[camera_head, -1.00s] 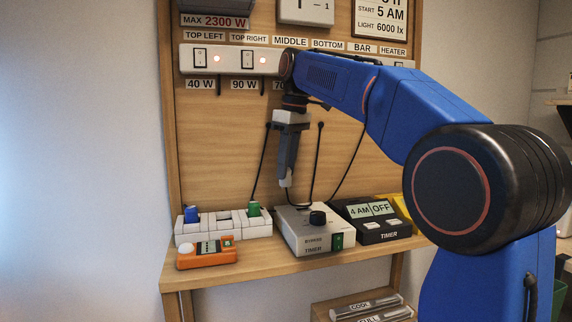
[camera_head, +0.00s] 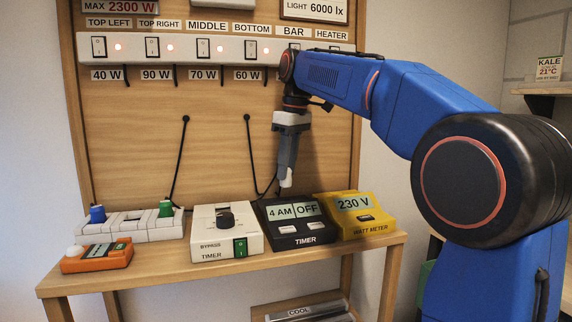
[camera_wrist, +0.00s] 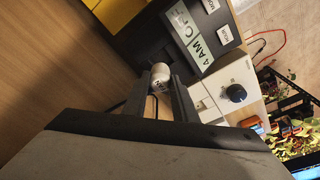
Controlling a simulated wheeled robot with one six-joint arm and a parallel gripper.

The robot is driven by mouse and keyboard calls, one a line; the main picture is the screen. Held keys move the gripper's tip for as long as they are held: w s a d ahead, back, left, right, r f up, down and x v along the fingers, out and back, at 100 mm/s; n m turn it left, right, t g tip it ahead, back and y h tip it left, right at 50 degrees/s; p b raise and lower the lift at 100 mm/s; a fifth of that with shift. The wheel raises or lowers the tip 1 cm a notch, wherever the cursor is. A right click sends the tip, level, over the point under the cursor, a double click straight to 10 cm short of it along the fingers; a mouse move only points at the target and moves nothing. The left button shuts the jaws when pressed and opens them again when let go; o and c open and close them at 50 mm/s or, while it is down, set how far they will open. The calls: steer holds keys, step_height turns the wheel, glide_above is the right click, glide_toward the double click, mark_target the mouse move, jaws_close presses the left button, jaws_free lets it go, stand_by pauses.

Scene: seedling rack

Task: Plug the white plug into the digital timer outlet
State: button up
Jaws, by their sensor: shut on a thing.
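The white plug (camera_head: 286,183) is between the fingertips of my gripper (camera_head: 287,172), which is shut on it. The plug also shows in the wrist view (camera_wrist: 160,74), at the tips of the two dark fingers. The digital timer (camera_head: 278,242) is a black box on the shelf with a display reading 4 AM OFF and two pale buttons. My gripper points down and appears just above the timer's back edge in the head view. In the wrist view the timer (camera_wrist: 174,50) lies just beyond the plug. I cannot make out the timer's outlet.
A white bypass timer (camera_head: 209,243) with a black knob stands left of the digital timer, and a yellow watt meter (camera_head: 370,222) stands right. Further left are a white power strip (camera_head: 150,235) with blue and green plugs and an orange device (camera_head: 92,265). Black cords hang behind.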

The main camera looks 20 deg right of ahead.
mark_target(287, 186)
steer(key=shift+f, duration=2.9)
steer(key=o, duration=1.1)
steer(key=shift+o, duration=0.2)
steer(key=shift+r, duration=0.1)
step_height(287, 186, up, 17)
steer(key=s+d, duration=0.1)
steer(key=shift+s+d, duration=0.4)
steer(key=shift+s, duration=0.1)
